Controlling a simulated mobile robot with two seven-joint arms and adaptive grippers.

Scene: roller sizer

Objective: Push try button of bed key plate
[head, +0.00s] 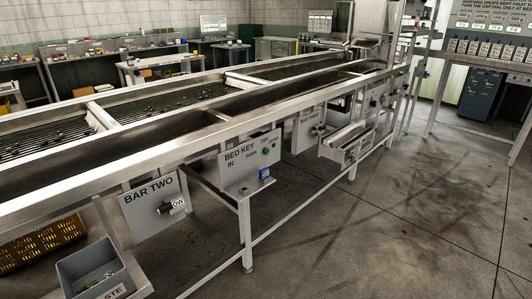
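The bed key plate (236,167) is a pale panel on the near side of the long machine, a little left of the picture's middle. It bears the words BED KEY, IN, PARK and TRY. A small round green button (266,151) sits on the plate's right part, just under the TRY lettering. A small blue item (264,174) is at the plate's lower right, on a small ledge; its details are too small to tell. Neither of my grippers is in view, and nothing covers the green button.
The BAR TWO plate (152,208) with a knob hangs to the left. A grey bin (92,272) stands at the lower left, near a yellow crate (40,243). A metal chute (346,141) juts out to the right. The concrete floor (370,230) in front is clear.

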